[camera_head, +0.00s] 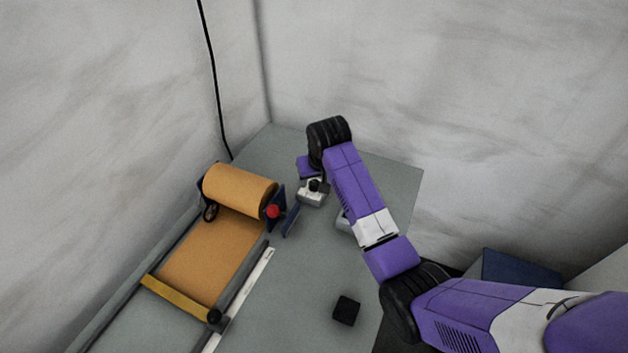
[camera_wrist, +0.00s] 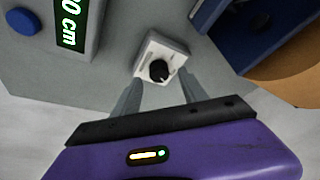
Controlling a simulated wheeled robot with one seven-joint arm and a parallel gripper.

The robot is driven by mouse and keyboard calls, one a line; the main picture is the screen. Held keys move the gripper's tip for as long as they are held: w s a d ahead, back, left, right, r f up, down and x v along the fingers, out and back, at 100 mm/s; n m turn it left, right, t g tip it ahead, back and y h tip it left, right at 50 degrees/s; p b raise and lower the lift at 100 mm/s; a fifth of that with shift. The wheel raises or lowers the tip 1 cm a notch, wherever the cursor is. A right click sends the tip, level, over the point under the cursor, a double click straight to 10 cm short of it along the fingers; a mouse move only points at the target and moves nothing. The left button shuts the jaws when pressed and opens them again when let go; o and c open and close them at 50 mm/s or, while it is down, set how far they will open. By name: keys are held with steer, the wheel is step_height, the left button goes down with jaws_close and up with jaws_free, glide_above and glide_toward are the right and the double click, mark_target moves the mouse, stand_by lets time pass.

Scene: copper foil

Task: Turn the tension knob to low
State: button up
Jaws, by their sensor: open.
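The tension knob (camera_wrist: 159,70) is a small black dial on a light grey box, with a pale mark on its lower right side. In the wrist view my gripper (camera_wrist: 161,88) is open, with one finger on each side of the knob box. I cannot tell whether the fingers touch it. In the head view the knob (camera_head: 314,185) shows on its box below my wrist, and my gripper is mostly hidden by the arm. The lettering for low is not readable.
A copper foil roll (camera_head: 240,188) with a red button (camera_head: 272,211) stands left of the knob. A digital display (camera_wrist: 70,22) with a blue button (camera_wrist: 22,21) is at the wrist view's upper left. A black block (camera_head: 346,310) lies on the grey table (camera_head: 290,300).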

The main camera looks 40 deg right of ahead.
mark_target(314, 185)
steer(key=shift+x, duration=1.3)
jaws_close()
steer(key=shift+d, duration=0.1)
